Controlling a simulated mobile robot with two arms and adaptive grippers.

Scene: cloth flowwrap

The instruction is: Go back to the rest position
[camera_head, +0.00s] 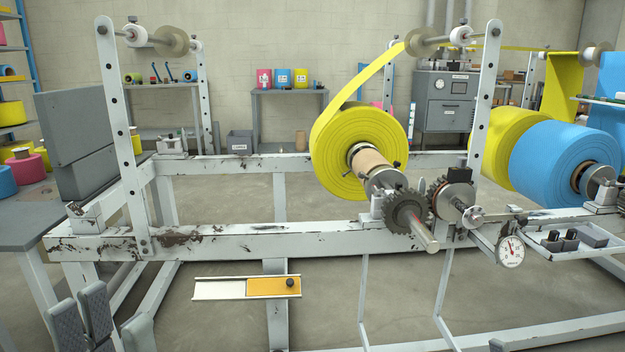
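My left gripper (108,322) shows at the bottom left, below the white machine frame. Its grey textured finger pads stand apart with nothing visible between them, and its lower part is cut off by the picture edge. A small grey tip (497,346) at the bottom edge right of centre may be part of my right gripper; its state cannot be seen. A large yellow roll (345,150) sits on a shaft of the white frame (230,240), its yellow web running up to a top roller (425,40). The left gripper is well apart from the roll.
Meshed gears (405,212) and a dial gauge (510,250) are right of centre. A blue roll (560,160) stands at right. A small sliding panel with an orange part (273,287) projects low at centre. A grey table (30,225) is at left. Floor shows between frame legs.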

